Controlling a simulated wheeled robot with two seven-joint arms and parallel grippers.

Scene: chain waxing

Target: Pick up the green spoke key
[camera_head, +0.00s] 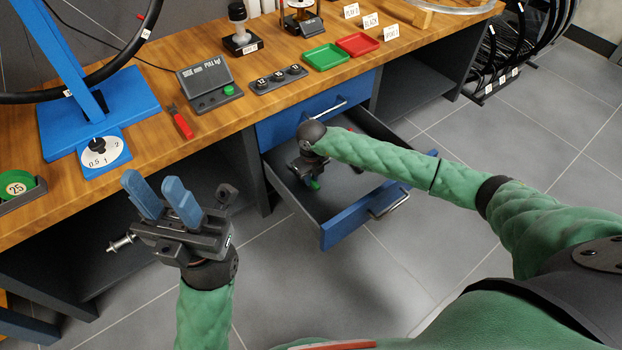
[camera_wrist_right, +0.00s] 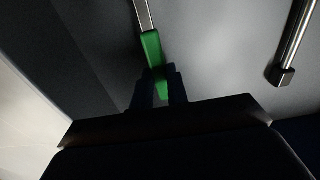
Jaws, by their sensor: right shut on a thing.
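The green spoke key (camera_wrist_right: 152,48) has a green handle and a silver shaft. In the right wrist view its handle is between the dark fingers of my right gripper (camera_wrist_right: 158,88), which is shut on it. In the head view my right gripper (camera_head: 313,180) is down inside the open lower drawer (camera_head: 345,229), and only a small green bit of the key (camera_head: 315,185) shows below it. I cannot tell whether the key touches the drawer floor. My left gripper (camera_head: 153,184) is open and empty, with blue fingers pointing up, in front of the bench.
The wooden bench top (camera_head: 215,130) holds a red-handled tool (camera_head: 181,122), a gauge (camera_head: 210,85), a green tray (camera_head: 325,57) and a red tray (camera_head: 357,44). A shut blue drawer (camera_head: 317,108) is above the open one. A metal bar (camera_wrist_right: 293,45) is at right in the wrist view.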

